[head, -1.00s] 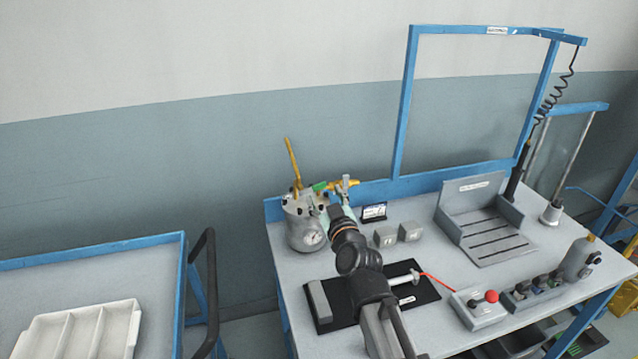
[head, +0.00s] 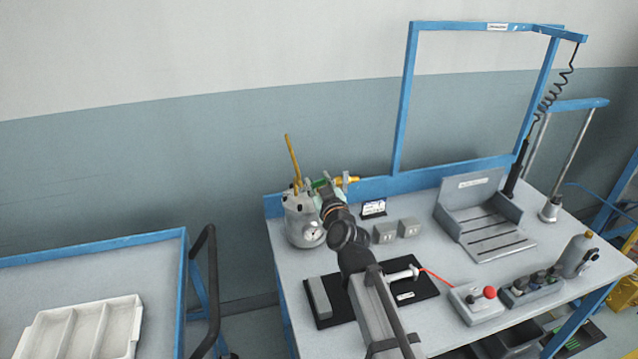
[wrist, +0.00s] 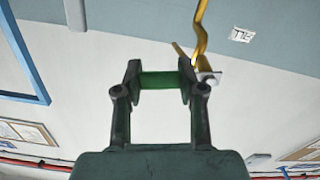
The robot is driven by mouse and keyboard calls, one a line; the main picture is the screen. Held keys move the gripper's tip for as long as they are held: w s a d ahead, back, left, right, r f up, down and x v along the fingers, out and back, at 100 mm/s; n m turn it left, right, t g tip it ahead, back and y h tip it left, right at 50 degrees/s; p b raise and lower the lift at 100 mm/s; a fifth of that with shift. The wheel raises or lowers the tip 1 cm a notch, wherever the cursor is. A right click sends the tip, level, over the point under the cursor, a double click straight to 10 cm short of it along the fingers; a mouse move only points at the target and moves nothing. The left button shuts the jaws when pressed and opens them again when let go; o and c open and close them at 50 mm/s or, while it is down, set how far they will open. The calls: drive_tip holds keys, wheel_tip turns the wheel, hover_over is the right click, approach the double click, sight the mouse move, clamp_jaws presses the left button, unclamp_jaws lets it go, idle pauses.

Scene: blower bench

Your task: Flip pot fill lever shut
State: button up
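The grey pot (head: 301,226) with a round gauge stands at the back left corner of the bench. A green lever (head: 319,184) sits on the yellow-and-metal fill piping (head: 347,181) at the pot's top right. My gripper (head: 327,194) is at this lever and partly covers it in the head view. In the wrist view, my gripper's two fingers (wrist: 160,78) are apart, and the green lever (wrist: 160,81) spans the gap between their tips. I cannot tell whether the fingers touch it. A bent yellow pipe (wrist: 200,32) is just beyond the right finger.
A black mat (head: 322,318) lies under the arm. A slotted grey fixture (head: 487,238) is further right. A tall blue frame (head: 405,100) rises behind the bench.

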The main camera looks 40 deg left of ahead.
drive_tip(key=shift+w+f+m+b, duration=0.1)
drive_tip(key=shift+f+m+b, duration=0.25)
drive_tip(key=shift+m+b, duration=0.3)
drive_tip(key=shift+f+m, duration=0.2)
drive_tip(key=shift+m, duration=0.65)
drive_tip(key=o, duration=1.2)
drive_tip(key=shift+d, duration=0.1)
drive_tip(key=v, duration=1.1)
drive_tip(key=shift+s+d, duration=0.25)
drive_tip(key=shift+d, duration=0.05)
